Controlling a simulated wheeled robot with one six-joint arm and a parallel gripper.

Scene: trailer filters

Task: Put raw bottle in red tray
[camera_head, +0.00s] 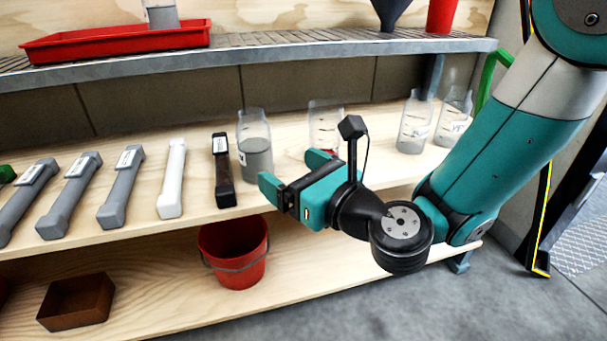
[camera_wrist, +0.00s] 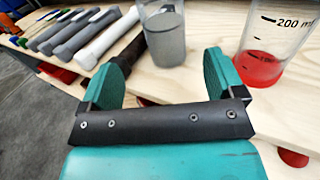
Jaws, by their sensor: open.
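A clear bottle (camera_head: 255,155) with murky grey contents stands upright on the wooden middle shelf; it also shows ahead of the fingers in the wrist view (camera_wrist: 165,48). Its label is too small to read, so I cannot tell if it says raw. The red tray (camera_head: 110,43) lies on the metal upper shelf at the left. Another container with grey contents (camera_head: 162,15) stands in or behind its right part, cut off by the picture's top. My gripper (camera_head: 292,174) is open and empty in front of the grey bottle, not touching it. Both fingers (camera_wrist: 162,78) show in the wrist view.
A beaker with red contents (camera_wrist: 268,60) stands right of the grey bottle. A black filter (camera_head: 223,170), a white one (camera_head: 172,178) and several grey ones lie to the left. Two clear bottles stand further right. A red bucket (camera_head: 234,252) and brown box (camera_head: 77,302) are below.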

